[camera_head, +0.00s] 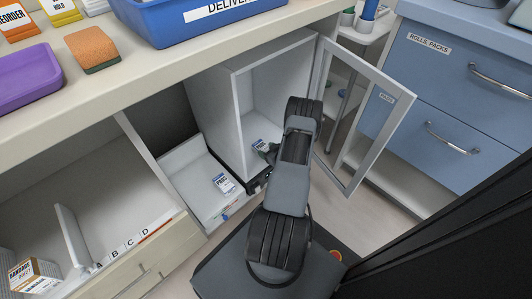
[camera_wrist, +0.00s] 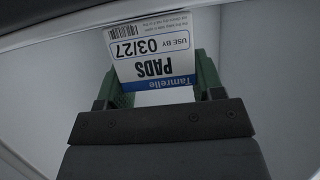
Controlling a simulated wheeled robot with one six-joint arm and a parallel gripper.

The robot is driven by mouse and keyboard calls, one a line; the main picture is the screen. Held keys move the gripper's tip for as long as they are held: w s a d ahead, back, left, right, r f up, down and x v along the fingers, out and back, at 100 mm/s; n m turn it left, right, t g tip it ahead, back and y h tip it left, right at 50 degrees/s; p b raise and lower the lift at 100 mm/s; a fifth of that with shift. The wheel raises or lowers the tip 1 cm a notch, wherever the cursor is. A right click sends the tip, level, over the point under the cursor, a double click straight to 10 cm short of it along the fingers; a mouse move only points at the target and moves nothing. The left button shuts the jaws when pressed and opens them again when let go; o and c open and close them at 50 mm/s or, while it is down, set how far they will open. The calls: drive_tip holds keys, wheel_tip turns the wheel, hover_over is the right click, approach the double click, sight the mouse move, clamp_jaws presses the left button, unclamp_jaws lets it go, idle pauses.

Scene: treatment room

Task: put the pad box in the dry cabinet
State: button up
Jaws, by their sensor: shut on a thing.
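The pad box, white with a blue band and "PADS" and "03/27" printed on it, is between my gripper's green fingers in the wrist view (camera_wrist: 155,58). The cabinet's framed glass door (camera_head: 365,125) stands open to the right.
Blue drawers (camera_head: 455,90) stand right of the open door.

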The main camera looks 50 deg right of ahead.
drive_tip(key=shift+f, duration=0.15)
drive_tip(key=o, duration=0.9)
drive_tip(key=shift+o, duration=0.2)
drive_tip(key=shift+s+r, duration=0.25)
drive_tip(key=shift+r, duration=0.1)
drive_tip(key=p+v, duration=0.4)
drive_tip(key=v, duration=0.7)
drive_tip(key=shift+s, duration=0.25)
